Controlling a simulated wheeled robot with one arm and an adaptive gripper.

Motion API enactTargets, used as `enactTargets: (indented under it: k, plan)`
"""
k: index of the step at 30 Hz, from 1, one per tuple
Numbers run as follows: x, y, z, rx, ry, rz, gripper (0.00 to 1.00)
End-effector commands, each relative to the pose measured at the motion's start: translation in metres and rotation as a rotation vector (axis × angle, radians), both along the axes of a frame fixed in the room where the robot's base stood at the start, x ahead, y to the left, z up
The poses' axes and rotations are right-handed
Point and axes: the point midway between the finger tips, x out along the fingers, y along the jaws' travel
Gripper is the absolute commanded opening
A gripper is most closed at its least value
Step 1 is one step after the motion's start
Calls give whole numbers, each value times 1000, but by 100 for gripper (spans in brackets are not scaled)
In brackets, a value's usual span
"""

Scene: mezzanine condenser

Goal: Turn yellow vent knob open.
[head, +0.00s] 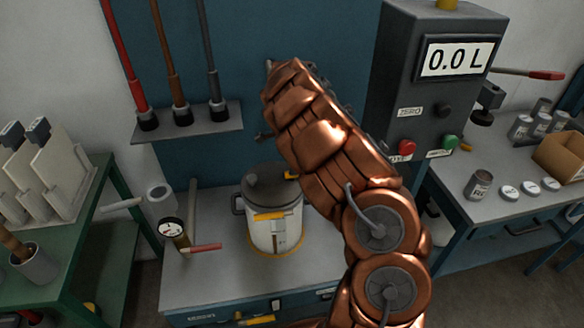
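A pale pot (262,222) with a dark grey lid (272,182) stands on the bench in the middle of the head view. A small yellow part (291,175) shows at the lid's right edge, partly behind my arm. It may be the vent knob, but I cannot tell. My copper arm rises on the right of the pot and reaches up in front of the blue wall panel.
A round gauge (172,228) and a red-handled lever (206,248) are left of the pot. A grey control box (426,85) reading 0.0 L stands right of my arm. A shelf (190,123) with three rods hangs above. Jars and pucks (509,192) lie on the right table.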

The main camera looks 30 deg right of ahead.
Motion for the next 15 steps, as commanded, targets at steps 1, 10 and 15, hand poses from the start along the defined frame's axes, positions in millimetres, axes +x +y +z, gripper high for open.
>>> enactTargets:
  k: [1, 10, 15]
  plan:
    - [-2, 0, -6, 1, 6, 0, 40]
    - [-1, 0, -28, 1, 2, 0, 40]
    - [0, 0, -29, 0, 1, 0, 40]
